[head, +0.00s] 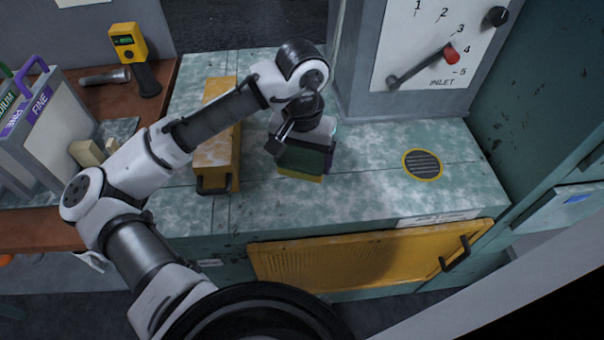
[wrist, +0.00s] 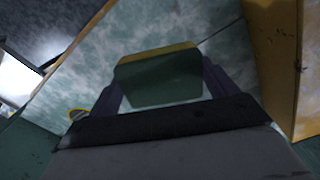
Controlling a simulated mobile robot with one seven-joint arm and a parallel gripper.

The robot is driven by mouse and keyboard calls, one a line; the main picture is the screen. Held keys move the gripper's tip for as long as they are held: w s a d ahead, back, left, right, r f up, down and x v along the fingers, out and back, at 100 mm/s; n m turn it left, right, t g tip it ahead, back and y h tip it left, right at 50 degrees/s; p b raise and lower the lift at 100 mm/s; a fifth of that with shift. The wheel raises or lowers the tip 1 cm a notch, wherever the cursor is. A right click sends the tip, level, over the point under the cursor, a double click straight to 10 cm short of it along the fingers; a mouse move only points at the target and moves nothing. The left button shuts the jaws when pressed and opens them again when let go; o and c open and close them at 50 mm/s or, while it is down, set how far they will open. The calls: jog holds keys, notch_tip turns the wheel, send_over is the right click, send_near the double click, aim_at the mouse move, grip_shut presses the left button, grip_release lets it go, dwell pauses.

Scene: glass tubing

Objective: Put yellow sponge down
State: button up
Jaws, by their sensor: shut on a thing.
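The sponge has a dark green upper layer and a yellow lower layer. In the head view the sponge (head: 303,158) is at or just over the worn green-and-white counter (head: 370,180), right of the yellow box. My gripper (head: 300,143) points down and is shut on it. In the wrist view the sponge (wrist: 158,80) sits between the two fingers of my gripper (wrist: 160,95), with its yellow edge at the top. I cannot tell whether its underside touches the counter.
A long yellow box (head: 217,150) with a dark handle lies on the counter left of the sponge. A round yellow-rimmed drain (head: 422,164) is at the right. The grey inlet panel (head: 425,45) with its red-tipped lever stands behind. The counter between sponge and drain is clear.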

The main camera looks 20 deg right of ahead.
aim_at(302, 188)
jog(key=shift+f, duration=3.45)
jog(key=shift+f, duration=0.15)
jog(key=o, duration=0.7)
notch_tip(302, 188, up, 12)
jog(key=shift+r, duration=0.2)
jog(key=shift+w, duration=0.1)
